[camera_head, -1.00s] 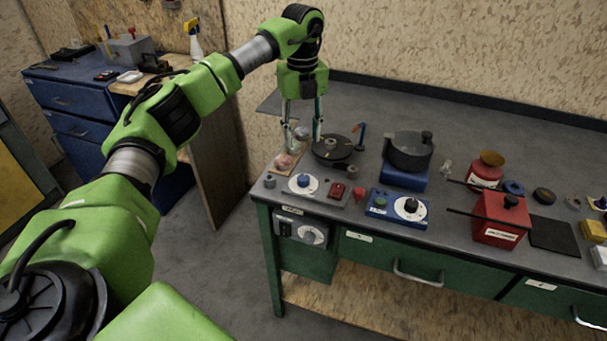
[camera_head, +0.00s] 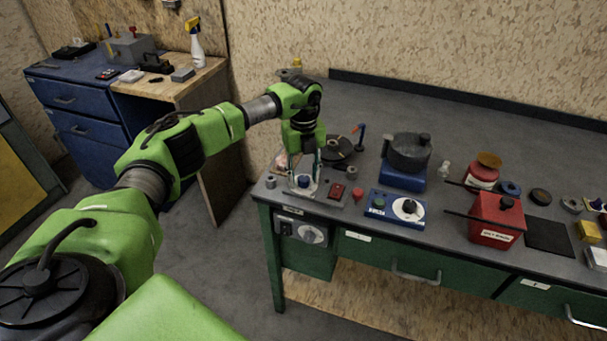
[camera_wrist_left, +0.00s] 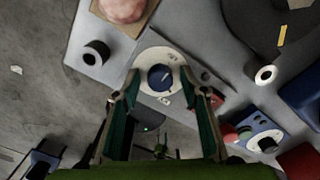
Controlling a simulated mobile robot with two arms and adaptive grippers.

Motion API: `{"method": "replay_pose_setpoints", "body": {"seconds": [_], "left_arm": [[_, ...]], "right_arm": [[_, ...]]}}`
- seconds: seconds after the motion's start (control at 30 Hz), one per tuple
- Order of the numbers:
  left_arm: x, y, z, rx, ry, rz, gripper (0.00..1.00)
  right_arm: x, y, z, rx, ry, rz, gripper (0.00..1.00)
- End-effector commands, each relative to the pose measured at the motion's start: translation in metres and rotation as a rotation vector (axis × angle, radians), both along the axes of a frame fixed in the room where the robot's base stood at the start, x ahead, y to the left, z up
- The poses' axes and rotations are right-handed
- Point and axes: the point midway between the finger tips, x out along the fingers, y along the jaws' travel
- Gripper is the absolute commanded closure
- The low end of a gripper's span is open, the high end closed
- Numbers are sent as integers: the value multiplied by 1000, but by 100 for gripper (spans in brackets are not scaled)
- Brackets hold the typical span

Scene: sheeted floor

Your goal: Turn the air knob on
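The knob (camera_head: 303,181) is a small blue dial on a white round plate, set on a grey panel at the left front corner of the bench. In the left wrist view the blue knob (camera_wrist_left: 160,77) lies between and just beyond the fingertips. My left gripper (camera_head: 304,177) points down over it, its fingers apart on either side of the plate. The left gripper (camera_wrist_left: 164,92) is open and holds nothing. I cannot tell whether the fingertips touch the knob or plate. My right gripper is in neither view.
A red switch (camera_head: 337,191) sits right of the knob on the same panel. A grey cylinder (camera_head: 270,181) stands at its left. A blue control box (camera_head: 396,208), a dark pot (camera_head: 408,150) and red canisters (camera_head: 496,219) stand farther right.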

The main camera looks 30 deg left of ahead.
Motion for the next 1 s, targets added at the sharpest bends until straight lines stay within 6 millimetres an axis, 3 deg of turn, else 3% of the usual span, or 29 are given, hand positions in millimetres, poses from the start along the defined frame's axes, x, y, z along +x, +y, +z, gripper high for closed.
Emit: {"method": "replay_pose_setpoints", "body": {"seconds": [0.13,0.3,0.67,1.0], "left_arm": [[0,0,0,0,0,0,60],[0,0,0,0,0,0,99],[0,0,0,0,0,-32,99],[1,0,0,-1,-1,-242,99]], "right_arm": [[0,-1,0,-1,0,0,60],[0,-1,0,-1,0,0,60],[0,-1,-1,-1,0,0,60],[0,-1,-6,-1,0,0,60]]}}
